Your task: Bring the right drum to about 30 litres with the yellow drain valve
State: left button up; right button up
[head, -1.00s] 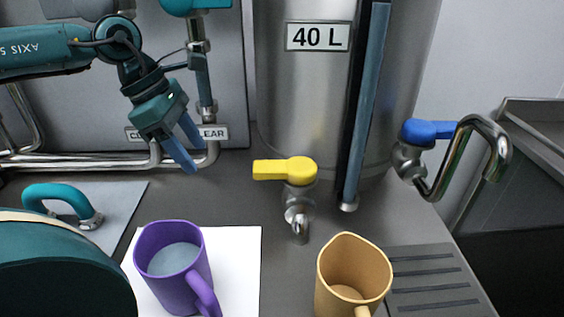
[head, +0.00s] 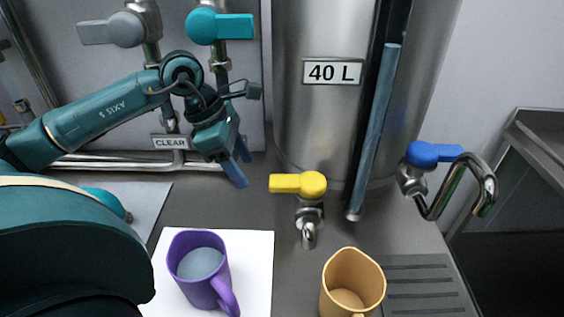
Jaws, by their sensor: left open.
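The steel drum (head: 325,125) stands at the back, carrying a 40 L plate (head: 332,71). My right gripper is not in view.
A purple mug (head: 200,270) with greyish liquid stands on a white sheet (head: 258,260). A tan mug (head: 352,282) stands beside a slotted drain area (head: 420,285). A blue-handled tap (head: 434,153) is at right. Teal (head: 220,27) and grey valves (head: 110,30) are upper left.

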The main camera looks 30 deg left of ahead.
aim_at(285, 180)
pick_arm(q)
jog(key=w+d+p, duration=0.1)
jog(key=d, duration=0.1)
jog(key=w+d, duration=0.1)
jog(key=d, duration=0.1)
jog(key=w+d+p, duration=0.1)
jog(key=d, duration=0.1)
jog(key=shift+w+r+p, duration=0.15)
jog(key=shift+w+p, duration=0.2)
jog(key=shift+d+f, duration=0.15)
jog(key=shift+f, duration=0.7)
jog(key=shift+x, duration=0.75)
jog(key=shift+c, duration=0.2)
grip_shut()
